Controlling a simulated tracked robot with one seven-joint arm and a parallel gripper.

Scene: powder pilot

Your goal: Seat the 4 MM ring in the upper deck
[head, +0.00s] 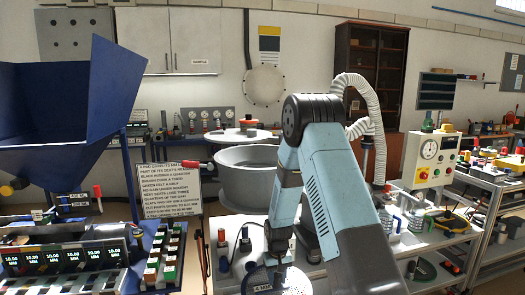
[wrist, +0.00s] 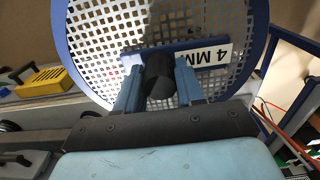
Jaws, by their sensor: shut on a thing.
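The 4 MM ring is a round perforated screen with a blue rim (wrist: 262,62) and a white "4 MM" label (wrist: 212,56). It fills the upper part of the wrist view and shows at the bottom of the head view (head: 294,281). My gripper (wrist: 159,84) is shut on the ring's black knob, with a blue finger on each side. In the head view my arm partly covers the ring, and my fingertips are hard to make out. A grey round tub (head: 246,181) stands behind my arm; I cannot tell whether the upper deck belongs to it.
A large blue hopper (head: 66,110) stands at the left. A printed sign (head: 168,190) is beside the tub. Displays reading 10.00 MM (head: 68,259) and a rack of coloured blocks (head: 165,255) are at lower left. A bench with jars and a gauge box (head: 428,160) is at right.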

